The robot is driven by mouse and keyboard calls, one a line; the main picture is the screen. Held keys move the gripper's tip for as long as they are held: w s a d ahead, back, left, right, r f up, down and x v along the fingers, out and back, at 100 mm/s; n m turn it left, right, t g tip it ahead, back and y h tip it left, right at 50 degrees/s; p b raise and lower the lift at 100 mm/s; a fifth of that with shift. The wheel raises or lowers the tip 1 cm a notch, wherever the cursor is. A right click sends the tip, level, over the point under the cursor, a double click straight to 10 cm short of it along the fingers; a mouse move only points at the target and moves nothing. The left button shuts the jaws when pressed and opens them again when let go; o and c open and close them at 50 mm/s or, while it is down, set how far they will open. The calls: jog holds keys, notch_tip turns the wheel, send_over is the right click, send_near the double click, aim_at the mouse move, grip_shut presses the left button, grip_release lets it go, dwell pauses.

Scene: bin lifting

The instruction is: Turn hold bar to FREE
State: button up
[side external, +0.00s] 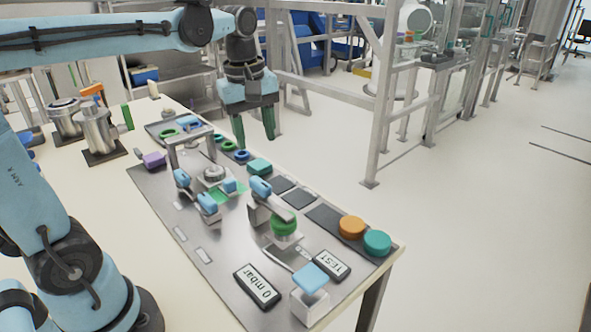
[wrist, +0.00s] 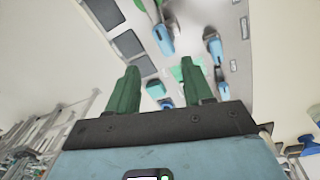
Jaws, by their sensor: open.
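My gripper (side external: 254,138) is open and empty, its two green fingers pointing down above the far right part of the metal work panel (side external: 165,205). It also shows in the wrist view (wrist: 161,66). A grey bar with a blue grip (side external: 260,187) lies on the panel, nearer the camera than my gripper and apart from it; a green round knob (side external: 284,224) is by its near end. I take this for the hold bar, but no FREE mark is readable. In the wrist view, the blue grip (wrist: 163,40) shows beyond my fingertips.
Blue-tipped clamps (side external: 208,203) surround a round part left of the bar. A metal frame (side external: 190,140) rises behind them. Orange (side external: 351,227) and teal (side external: 377,242) buttons, a "0 mbar" display (side external: 257,287) and a blue paddle (side external: 310,277) are at the near end. Metal canisters (side external: 97,130) stand left.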

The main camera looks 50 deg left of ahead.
aim_at(259, 181)
jog(key=f+n, duration=0.1)
jog(key=f, duration=0.2)
jog(key=a+f+n, duration=0.1)
jog(key=f, duration=0.3)
jog(key=w+f+n+g, duration=0.1)
jog(key=f, duration=0.3)
jog(key=shift+a+f, duration=0.1)
jog(key=shift+a, duration=0.15)
grip_shut()
dwell(0.4)
